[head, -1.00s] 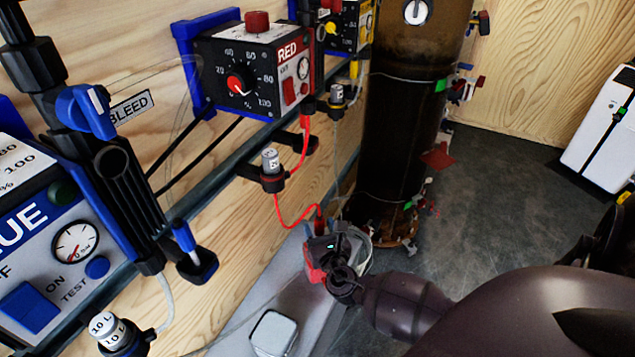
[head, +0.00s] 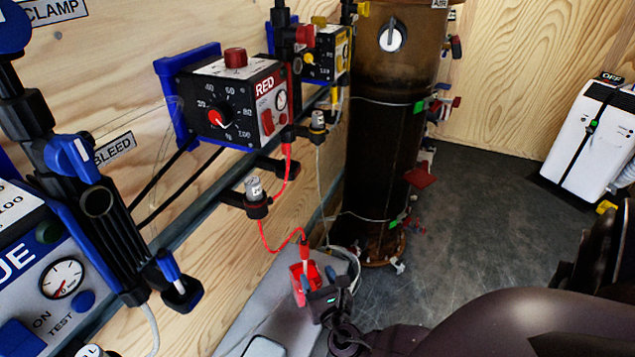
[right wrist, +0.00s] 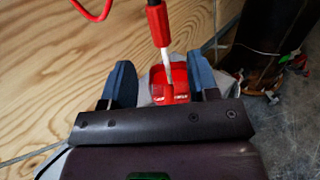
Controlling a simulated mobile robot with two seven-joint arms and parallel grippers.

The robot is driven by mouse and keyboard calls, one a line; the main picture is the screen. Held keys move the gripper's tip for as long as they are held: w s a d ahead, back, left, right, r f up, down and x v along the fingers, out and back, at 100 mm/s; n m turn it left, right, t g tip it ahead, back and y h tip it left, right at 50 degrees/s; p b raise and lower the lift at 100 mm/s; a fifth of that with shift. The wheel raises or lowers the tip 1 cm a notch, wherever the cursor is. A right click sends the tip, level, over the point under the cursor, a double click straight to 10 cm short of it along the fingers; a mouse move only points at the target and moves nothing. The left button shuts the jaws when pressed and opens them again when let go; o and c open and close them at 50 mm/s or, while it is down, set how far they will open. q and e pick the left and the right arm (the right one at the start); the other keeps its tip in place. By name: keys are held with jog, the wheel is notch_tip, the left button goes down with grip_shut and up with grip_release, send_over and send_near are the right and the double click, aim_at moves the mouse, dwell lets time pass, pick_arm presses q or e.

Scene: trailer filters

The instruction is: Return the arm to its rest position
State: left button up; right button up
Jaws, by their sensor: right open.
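My right arm reaches in from the lower right in the head view. Its gripper (head: 318,280) is low, beside a red holder (head: 299,286) near the wall's foot. In the right wrist view, the two blue finger pads of the gripper (right wrist: 161,80) stand apart. The red holder (right wrist: 170,88) and a red plug (right wrist: 158,24) with a pale tip show between or just beyond them; whether a pad touches is unclear. The left gripper is out of view.
The RED control box (head: 232,98) and a rail with a grey-capped vial (head: 254,190) lie along the wooden wall. A red cable runs down to the holder. A brown column (head: 385,160) stands behind my gripper. A white unit (head: 585,140) is far right; dark floor between is clear.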

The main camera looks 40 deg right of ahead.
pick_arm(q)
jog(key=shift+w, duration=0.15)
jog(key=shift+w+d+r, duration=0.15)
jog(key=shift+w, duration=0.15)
pick_arm(e)
jog(key=s+a+r+m+g+y+p, duration=0.2)
jog(key=s+a+m+y, duration=0.15)
jog(key=m, duration=0.85)
jog(key=s+a+r+m+g+y+p, duration=0.25)
jog(key=s+a+m, duration=0.2)
jog(key=m, duration=0.75)
pick_arm(q)
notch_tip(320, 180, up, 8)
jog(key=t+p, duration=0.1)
jog(key=p, duration=0.4)
pick_arm(e)
jog(key=s+r+m, duration=0.1)
jog(key=s+m, duration=0.2)
jog(key=s, duration=0.3)
jog(key=s+r+m+g, duration=0.1)
jog(key=s+m, duration=0.2)
jog(key=s, duration=0.4)
jog(key=shift+s+d+r+y, duration=0.15)
jog(key=shift+d+r+y, duration=0.2)
jog(key=shift+y, duration=0.05)
